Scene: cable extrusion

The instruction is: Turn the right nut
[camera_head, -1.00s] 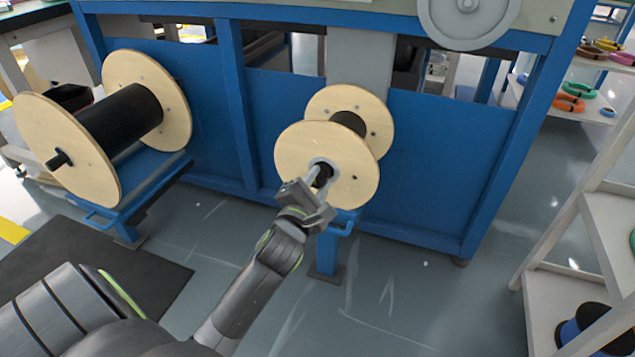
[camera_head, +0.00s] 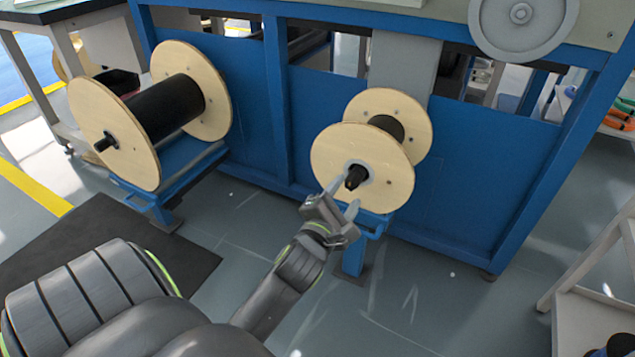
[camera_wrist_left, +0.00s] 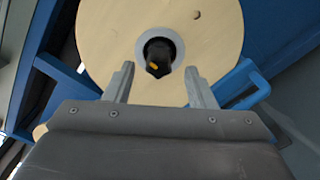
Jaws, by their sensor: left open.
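The right spool (camera_head: 335,150) has pale wooden flanges and a dark core. At the centre of its near flange, a black nut-like piece (camera_head: 356,178) sticks out with a light grey ring around it. In the left wrist view this black piece (camera_wrist_left: 158,50) lies just beyond the fingertips and shows a small yellow mark. My left gripper (camera_head: 348,190) is open and empty in front of it. In the left wrist view the fingers (camera_wrist_left: 158,70) stand apart to either side of and slightly below the piece. My right gripper is not in view.
A left spool (camera_head: 120,140) with black winding sits on a blue stand. A blue frame (camera_head: 470,170) stands behind both spools. A blue bracket (camera_wrist_left: 245,85) is close to the right finger in the wrist view. A white shelf (camera_head: 590,320) stands at the right. The floor between is clear.

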